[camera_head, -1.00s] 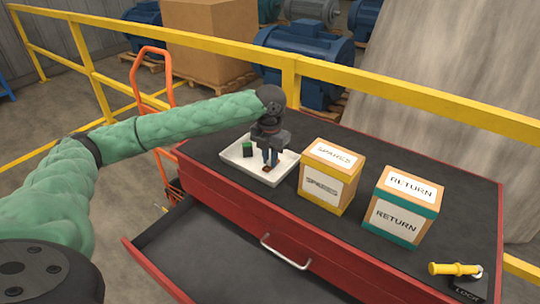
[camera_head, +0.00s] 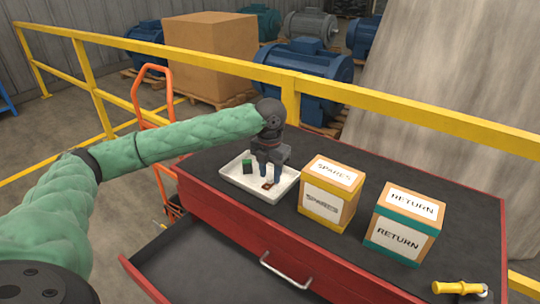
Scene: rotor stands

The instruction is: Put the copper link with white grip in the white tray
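The white tray (camera_head: 230,182) sits on the dark top of the red cabinet. A small copper-brown piece (camera_head: 267,185), which looks like the copper link, lies in the tray; its white grip is too small to make out. My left gripper (camera_head: 270,179) points down over the tray, with its two fingers apart and their tips just above and beside the copper piece. A small green and black part (camera_head: 247,166) stands in the tray, left of the gripper. My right gripper is out of view.
A yellow-edged SPARES box (camera_head: 328,205) stands right of the tray, and a teal-edged RETURN box (camera_head: 401,243) stands farther right. A yellow-handled piece (camera_head: 459,287) lies at the front right. An open drawer (camera_head: 215,265) juts out below. A yellow rail (camera_head: 400,113) runs behind.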

